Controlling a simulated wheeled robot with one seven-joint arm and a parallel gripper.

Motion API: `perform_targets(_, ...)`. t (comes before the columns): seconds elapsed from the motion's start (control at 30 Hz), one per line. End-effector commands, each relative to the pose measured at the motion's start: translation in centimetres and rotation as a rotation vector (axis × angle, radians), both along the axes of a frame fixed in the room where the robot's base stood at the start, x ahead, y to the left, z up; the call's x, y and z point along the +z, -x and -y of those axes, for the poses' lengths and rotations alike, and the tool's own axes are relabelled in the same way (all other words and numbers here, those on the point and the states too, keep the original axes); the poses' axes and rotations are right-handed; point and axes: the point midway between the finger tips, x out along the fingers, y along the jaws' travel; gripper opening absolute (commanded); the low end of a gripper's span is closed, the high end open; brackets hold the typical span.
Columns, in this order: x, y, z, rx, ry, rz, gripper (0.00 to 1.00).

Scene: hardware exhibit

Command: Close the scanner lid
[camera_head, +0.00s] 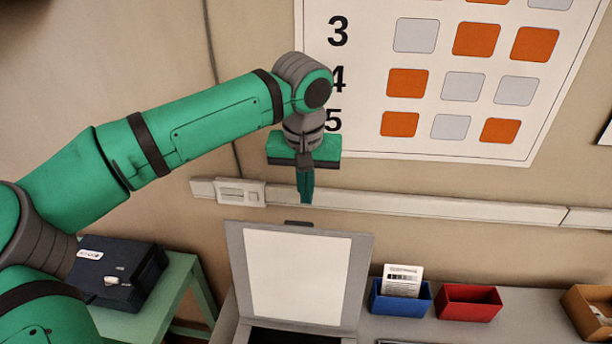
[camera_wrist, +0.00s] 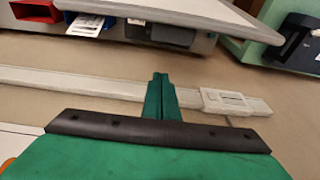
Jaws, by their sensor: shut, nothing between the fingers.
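The scanner lid (camera_head: 298,272) stands raised in the head view, a grey-framed panel with a white inner face. A small dark tab (camera_head: 299,223) shows at its top edge. Part of the dark scanner bed (camera_head: 290,336) shows below it, cut off by the frame. My gripper (camera_head: 306,200) is shut and empty, pointing down above the lid's top edge, near the wall and apart from the lid. In the wrist view my closed fingers (camera_wrist: 160,80) point towards a grey panel (camera_wrist: 190,10), which looks like the lid.
A white wall rail (camera_head: 400,205) runs behind the lid, close to my gripper. A blue bin (camera_head: 400,305) with a labelled card and a red bin (camera_head: 468,303) stand right of the scanner. A dark blue box (camera_head: 117,273) sits on a green stand (camera_head: 150,322) at the left.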

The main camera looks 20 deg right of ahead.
Motion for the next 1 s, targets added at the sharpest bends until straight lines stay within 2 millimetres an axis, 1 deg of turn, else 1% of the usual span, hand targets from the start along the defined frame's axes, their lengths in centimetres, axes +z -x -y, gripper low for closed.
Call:
perform_targets(0.03,-1.0,-0.1,0.1,0.0,0.0,-0.004,0.0)
perform_targets(0.1,-1.7,0.0,0.1,-0.003,-0.001,0.0,0.0)
perform_targets(0.23,-1.3,2.0,-0.3,-0.01,-0.001,0.0,0.0)
perform_targets(0.4,-1.0,3.2,-0.7,-0.009,0.0,0.001,0.0)
perform_targets(0.63,-1.0,3.5,-1.2,-0.004,0.0,0.001,0.0)
perform_targets(1.0,-0.9,3.5,-1.2,-0.007,0.007,0.016,0.0)
